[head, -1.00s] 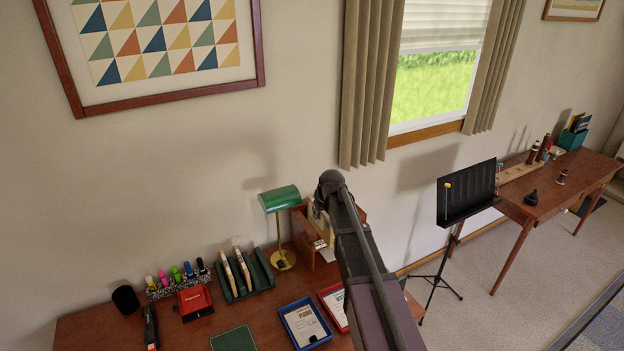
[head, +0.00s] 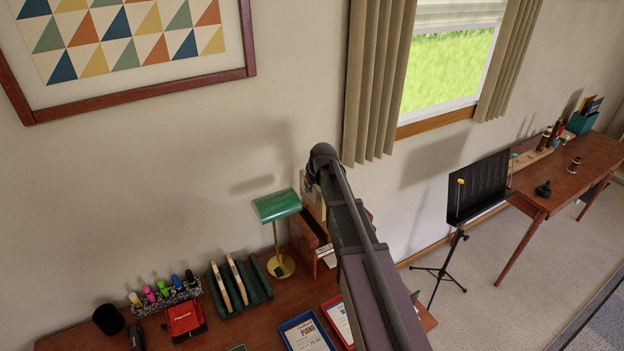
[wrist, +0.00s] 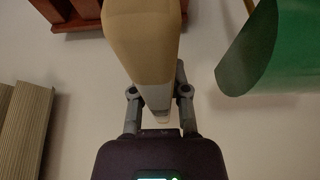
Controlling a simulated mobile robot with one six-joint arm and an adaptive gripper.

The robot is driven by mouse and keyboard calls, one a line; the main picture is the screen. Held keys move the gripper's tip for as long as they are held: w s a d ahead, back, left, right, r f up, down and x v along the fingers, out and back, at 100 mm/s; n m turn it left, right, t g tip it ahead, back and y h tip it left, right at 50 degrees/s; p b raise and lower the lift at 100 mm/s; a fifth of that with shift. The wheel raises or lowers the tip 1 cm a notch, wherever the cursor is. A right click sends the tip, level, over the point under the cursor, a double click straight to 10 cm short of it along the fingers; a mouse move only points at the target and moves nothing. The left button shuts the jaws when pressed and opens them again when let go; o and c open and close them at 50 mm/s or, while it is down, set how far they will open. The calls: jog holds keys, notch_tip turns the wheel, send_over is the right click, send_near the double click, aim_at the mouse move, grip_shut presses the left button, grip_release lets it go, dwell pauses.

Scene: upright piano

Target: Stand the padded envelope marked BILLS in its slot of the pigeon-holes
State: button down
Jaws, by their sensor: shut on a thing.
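My gripper (wrist: 158,96) is shut on a tan padded envelope (wrist: 142,40), seen nearly edge-on in the wrist view. No marking on it can be read. In the head view the envelope (head: 313,200) is partly hidden by my arm and is held up near the wall, right of the lamp. The wooden pigeon-holes (head: 304,236) stand on the desk below it, mostly behind my arm. Their wood edge (wrist: 80,20) also shows at the top of the wrist view, apart from the envelope.
A green desk lamp (head: 276,206) stands close on the left of the pigeon-holes. A green rack (head: 257,292), a red stapler-like box (head: 184,320), pens (head: 163,288) and blue and red trays (head: 306,334) are on the desk. A music stand (head: 480,188) is at right.

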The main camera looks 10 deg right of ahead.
jog(key=shift+w, duration=0.55)
jog(key=shift+s, duration=0.1)
jog(key=shift+f, duration=0.15)
jog(key=shift+f+b, duration=0.15)
jog(key=shift+b, duration=0.2)
notch_tip(320, 180, down, 13)
jog(key=b, duration=1.3)
jog(key=shift+f, duration=0.1)
